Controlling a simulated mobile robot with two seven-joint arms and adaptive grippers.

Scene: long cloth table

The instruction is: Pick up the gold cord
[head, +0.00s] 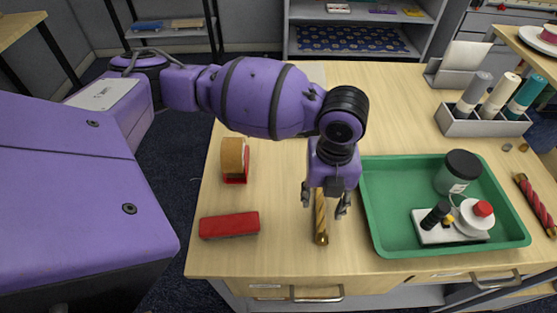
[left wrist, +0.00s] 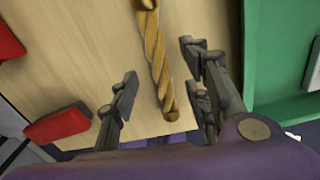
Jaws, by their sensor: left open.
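The gold cord (head: 321,222) is a twisted gold length lying on the pale wooden table, roughly front to back. In the head view its far part is hidden under my left gripper (head: 325,204), which points down over it. In the left wrist view the gold cord (left wrist: 156,55) runs between the two spread fingers of my left gripper (left wrist: 160,98), with a gap on each side. The left gripper is open and empty. I cannot judge exactly how high the fingers are above the table. My right gripper is in neither view.
A green tray (head: 376,238) with several items stands close right of the cord. A red box (head: 229,225) and a tan-and-red block (head: 234,160) lie to the left. A grey holder (head: 484,127) with bottles and a red twisted cord (head: 534,203) are farther right.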

